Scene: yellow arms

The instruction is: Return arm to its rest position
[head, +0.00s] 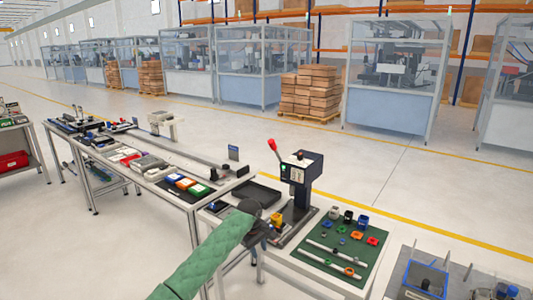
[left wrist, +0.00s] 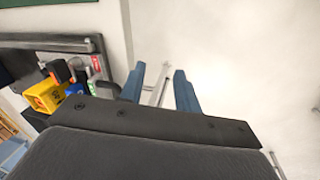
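My left arm, in a green sleeve, comes in from the bottom of the head view. Its dark wrist and gripper (head: 264,234) are at the front edge of the workbench, left of the press. The gripper's fingers are too small to judge there. In the left wrist view the two blue fingers of my left gripper (left wrist: 160,88) stand apart with nothing between them. Pale floor and a bench leg show beyond them. My right arm and gripper are not in view.
A dark press (head: 301,172) with a red-knobbed lever stands close to the gripper. A green mat (head: 328,245) with small coloured parts lies to its right. A black tray (head: 257,193) lies behind. A yellow bin (left wrist: 45,95) shows in the left wrist view. Floor before the benches is open.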

